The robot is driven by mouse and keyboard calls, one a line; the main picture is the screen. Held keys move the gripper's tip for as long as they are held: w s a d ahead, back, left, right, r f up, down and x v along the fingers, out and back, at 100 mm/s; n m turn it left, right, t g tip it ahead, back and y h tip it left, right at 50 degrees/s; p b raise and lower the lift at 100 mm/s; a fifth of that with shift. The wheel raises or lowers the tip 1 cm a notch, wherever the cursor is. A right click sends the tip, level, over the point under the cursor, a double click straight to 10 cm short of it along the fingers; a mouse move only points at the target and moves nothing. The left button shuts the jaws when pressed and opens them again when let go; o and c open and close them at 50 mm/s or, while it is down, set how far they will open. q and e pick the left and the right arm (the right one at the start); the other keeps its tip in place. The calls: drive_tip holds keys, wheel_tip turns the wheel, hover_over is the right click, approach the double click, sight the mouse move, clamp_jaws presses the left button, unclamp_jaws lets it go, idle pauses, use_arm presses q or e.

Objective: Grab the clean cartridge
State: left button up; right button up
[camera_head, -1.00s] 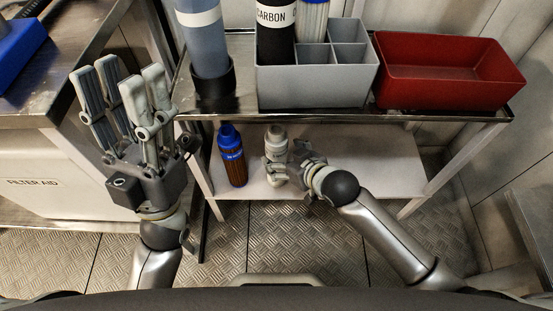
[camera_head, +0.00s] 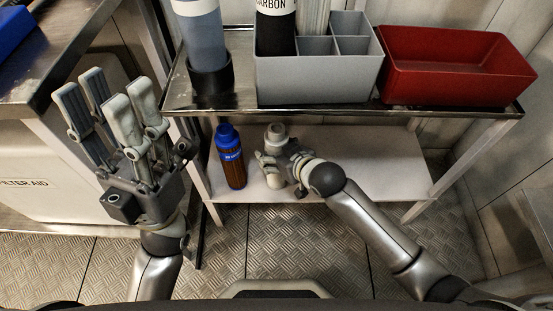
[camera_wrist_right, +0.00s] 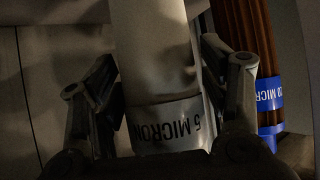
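A white cartridge with a grey cap (camera_head: 276,133) and a "5 MICRON" label stands on the lower shelf. It fills the middle of the right wrist view (camera_wrist_right: 155,60). My right gripper (camera_head: 277,166) has its fingers on either side of this cartridge, very close to it; whether they press on it is unclear. Its fingers also show in the right wrist view (camera_wrist_right: 160,90). A brown cartridge with a blue cap and label (camera_head: 231,160) stands just left of it, also seen in the right wrist view (camera_wrist_right: 243,35). My left gripper (camera_head: 108,100) is open and empty, left of the cart.
The cart's top shelf (camera_head: 440,112) overhangs the lower shelf (camera_head: 385,150). It carries a blue-grey cylinder in a black cup (camera_head: 201,35), a grey divided caddy (camera_head: 310,80) holding a black carbon cartridge and a white ribbed one, and a red bin (camera_head: 455,65). The lower shelf's right side is clear.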

drive_tip(key=c, duration=0.8)
drive_tip(key=shift+o, duration=0.2)
drive_tip(key=shift+r, duration=0.1)
